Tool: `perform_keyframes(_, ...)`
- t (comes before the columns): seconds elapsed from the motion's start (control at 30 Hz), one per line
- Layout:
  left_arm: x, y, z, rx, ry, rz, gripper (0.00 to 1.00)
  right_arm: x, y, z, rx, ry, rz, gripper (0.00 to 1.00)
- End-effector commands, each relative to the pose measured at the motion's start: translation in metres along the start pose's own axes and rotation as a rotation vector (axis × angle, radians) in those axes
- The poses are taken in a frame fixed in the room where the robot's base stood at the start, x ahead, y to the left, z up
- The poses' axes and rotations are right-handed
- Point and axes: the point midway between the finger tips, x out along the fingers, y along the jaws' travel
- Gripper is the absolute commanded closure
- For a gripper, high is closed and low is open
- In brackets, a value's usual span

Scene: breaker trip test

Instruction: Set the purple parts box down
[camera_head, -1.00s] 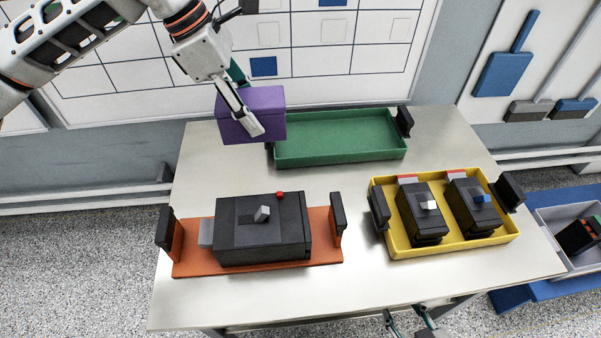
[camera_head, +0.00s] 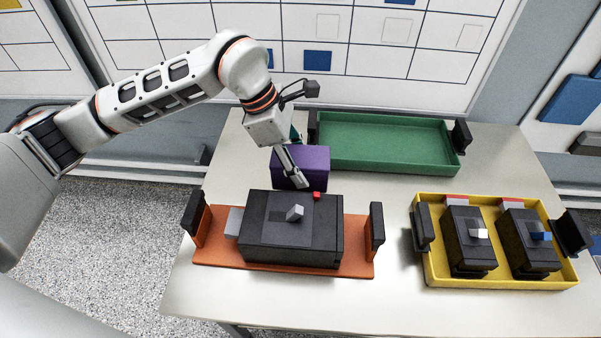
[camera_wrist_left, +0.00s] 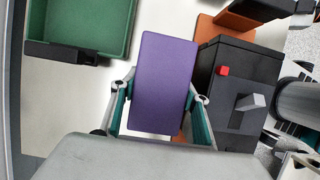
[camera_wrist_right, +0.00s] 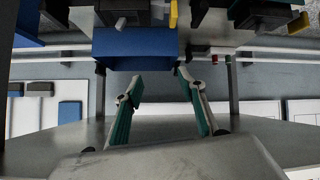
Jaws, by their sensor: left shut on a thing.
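The purple parts box (camera_head: 312,163) is in my left gripper (camera_head: 297,180), between the green tray and the large black breaker. In the left wrist view the purple box (camera_wrist_left: 165,80) sits between the two fingers of my left gripper (camera_wrist_left: 160,115), close beside the black breaker. The box's lower front is hidden by the breaker in the head view, so I cannot tell whether it touches the table. My right gripper (camera_wrist_right: 160,85) shows only in its own wrist view, with its fingers apart and nothing between them.
The large black breaker (camera_head: 270,232) lies on an orange base (camera_head: 215,256) with upright black handles. A green tray (camera_head: 385,145) stands behind. A yellow tray (camera_head: 500,281) holds two smaller breakers at the right. The table (camera_head: 395,205) is bare between them.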

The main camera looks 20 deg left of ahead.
Motion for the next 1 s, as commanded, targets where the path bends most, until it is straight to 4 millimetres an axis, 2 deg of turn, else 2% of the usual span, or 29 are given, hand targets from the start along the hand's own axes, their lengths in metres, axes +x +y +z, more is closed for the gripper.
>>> perform_keyframes(0.1, 0.021, -0.002, -0.008, -0.002, 0.000, -0.009, 0.85, 0.000, -0.002, 0.005, 0.001, -0.007, -0.003, 0.60)
perform_keyframes(0.2, 0.033, -0.001, -0.013, -0.002, 0.000, -0.007, 0.85, 0.001, -0.002, 0.004, 0.002, -0.004, -0.004, 0.60)
perform_keyframes(0.6, 0.035, -0.001, -0.014, 0.000, 0.000, -0.002, 0.85, 0.004, 0.003, -0.007, -0.002, 0.016, 0.003, 0.60)
perform_keyframes(0.63, 0.036, -0.001, -0.015, -0.001, 0.001, -0.003, 0.52, 0.004, 0.003, -0.007, -0.001, 0.016, 0.003, 0.60)
perform_keyframes(0.7, 0.035, -0.001, -0.015, -0.001, 0.001, -0.003, 0.38, 0.004, 0.003, -0.007, -0.001, 0.016, 0.003, 0.60)
perform_keyframes(1.0, 0.035, -0.001, -0.015, -0.001, 0.001, -0.003, 0.38, 0.001, 0.000, 0.000, 0.002, 0.003, -0.001, 0.60)
